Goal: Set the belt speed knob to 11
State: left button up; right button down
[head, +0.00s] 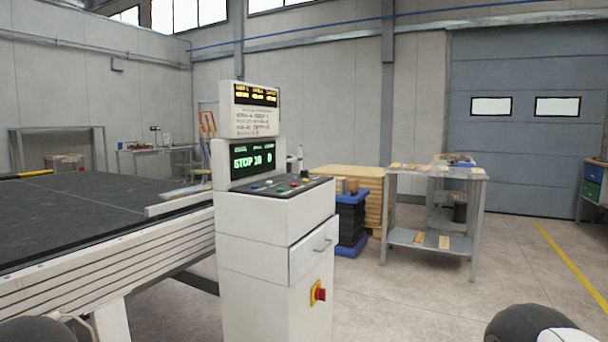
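The white control console (275,215) stands in the middle of the head view, beside the roller coater's belt. Its sloping dark panel (272,187) carries small buttons and knobs, some red and green. They are too small for me to tell which is the belt speed knob or where it points. Neither gripper shows; only rounded parts of my arms are at the bottom left and bottom right corners, away from the console.
The long dark belt (85,210) fills the left side. A red emergency switch on yellow (318,293) is on the console's front, below a drawer handle. A metal table (434,200) and stacked boards (352,178) stand behind. Floor right of the console is clear.

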aim_at(304, 174)
jog(key=i+l+u, duration=0.55)
jog(key=l, duration=0.35)
jog(key=i+l+u, duration=0.4)
jog(key=l, duration=0.3)
jog(key=i+l+u, duration=0.15)
jog(key=l, duration=0.25)
jog(key=i+l+u, duration=0.2)
jog(key=l, duration=0.2)
jog(key=k, duration=0.1)
